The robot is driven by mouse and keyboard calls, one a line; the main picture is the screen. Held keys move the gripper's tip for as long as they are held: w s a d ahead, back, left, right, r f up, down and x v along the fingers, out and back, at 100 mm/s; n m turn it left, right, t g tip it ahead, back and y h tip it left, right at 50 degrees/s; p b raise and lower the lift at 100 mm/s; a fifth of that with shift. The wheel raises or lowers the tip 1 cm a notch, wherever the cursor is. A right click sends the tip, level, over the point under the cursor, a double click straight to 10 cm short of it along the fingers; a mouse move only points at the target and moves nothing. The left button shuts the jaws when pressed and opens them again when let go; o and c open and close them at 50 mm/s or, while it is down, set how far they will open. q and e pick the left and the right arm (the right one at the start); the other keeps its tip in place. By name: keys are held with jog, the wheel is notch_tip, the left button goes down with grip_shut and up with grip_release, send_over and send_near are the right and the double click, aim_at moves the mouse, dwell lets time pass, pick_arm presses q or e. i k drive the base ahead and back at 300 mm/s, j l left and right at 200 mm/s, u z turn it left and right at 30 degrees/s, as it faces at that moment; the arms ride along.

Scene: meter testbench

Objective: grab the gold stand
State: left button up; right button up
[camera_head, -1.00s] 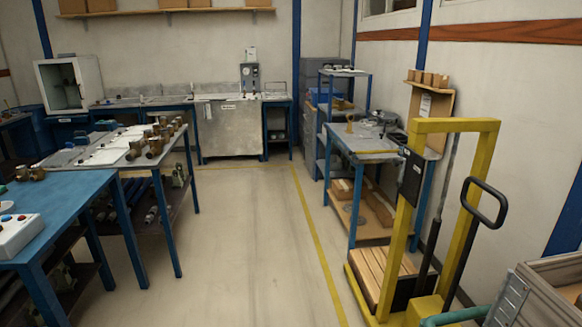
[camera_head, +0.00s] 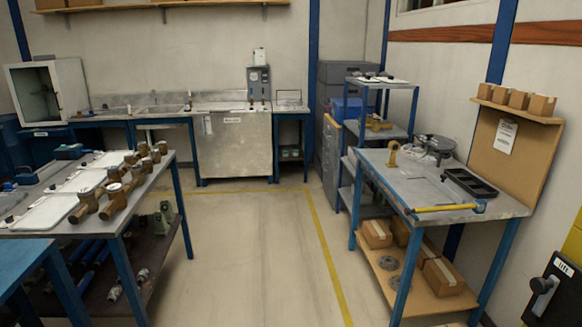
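A small gold upright piece (camera_head: 392,154), which looks like the gold stand, is on the grey top of the blue-legged table (camera_head: 425,189) at the right, near its left edge. Another gold-coloured item (camera_head: 377,122) lies on the shelf unit behind that table. It is too small to tell its exact form. Neither of my grippers is in view.
A yellow-handled bar (camera_head: 445,208) lies along the table's front edge, with a black tray (camera_head: 470,184) behind it. Cardboard boxes (camera_head: 443,276) sit on the lower shelf. A bench with brass meters (camera_head: 114,200) stands at the left. The floor (camera_head: 250,255) between is clear.

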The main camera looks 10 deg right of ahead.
aim_at(394, 147)
jog(key=i, duration=1.3)
jog(key=i+j+z, duration=0.1)
jog(key=i, duration=1.25)
